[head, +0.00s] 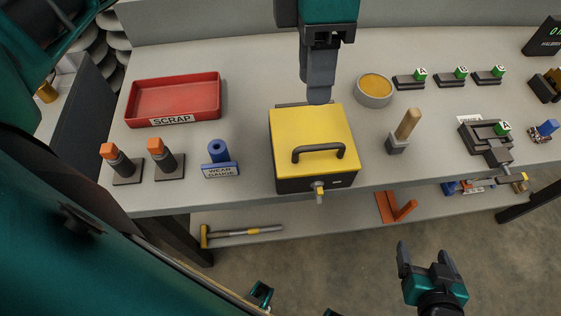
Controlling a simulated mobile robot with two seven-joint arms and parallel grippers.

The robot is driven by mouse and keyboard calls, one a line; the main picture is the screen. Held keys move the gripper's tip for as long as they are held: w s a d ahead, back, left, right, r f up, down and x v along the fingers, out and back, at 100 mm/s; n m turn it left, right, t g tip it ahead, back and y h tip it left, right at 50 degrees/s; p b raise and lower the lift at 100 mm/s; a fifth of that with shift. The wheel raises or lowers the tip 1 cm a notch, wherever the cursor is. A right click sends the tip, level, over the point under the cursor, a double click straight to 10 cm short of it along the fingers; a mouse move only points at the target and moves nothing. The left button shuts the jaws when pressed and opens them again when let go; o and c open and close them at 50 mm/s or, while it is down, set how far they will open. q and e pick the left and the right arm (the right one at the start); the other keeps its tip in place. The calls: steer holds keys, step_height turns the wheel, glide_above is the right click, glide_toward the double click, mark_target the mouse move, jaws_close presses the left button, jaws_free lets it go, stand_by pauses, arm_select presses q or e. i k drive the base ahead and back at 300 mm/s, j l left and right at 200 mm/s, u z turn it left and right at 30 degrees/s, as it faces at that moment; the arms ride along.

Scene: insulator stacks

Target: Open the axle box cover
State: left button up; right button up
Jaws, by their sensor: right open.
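The axle box (290,185) stands on the bench in the middle, with a dark body and a brass-tipped fitting (319,190) on its front. Its yellow cover (310,128) lies flat on top and looks closed, with a black handle (318,151) near the front edge. My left gripper (319,97) points down at the rear edge of the cover. Its fingers overlap in this view, so its opening and any contact with the cover are unclear. My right gripper (422,262) is open and empty, low in front of the bench.
A red scrap tray (150,120), two orange-topped posts (163,158) and a blue wear gauge (219,158) stand left of the box. A round bowl (374,100), a wooden-handled tool (402,135) and dark fixtures (487,140) stand right. A hammer (240,233) lies on the lower shelf.

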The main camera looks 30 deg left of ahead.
mark_target(307, 140)
steer(key=k, duration=0.85)
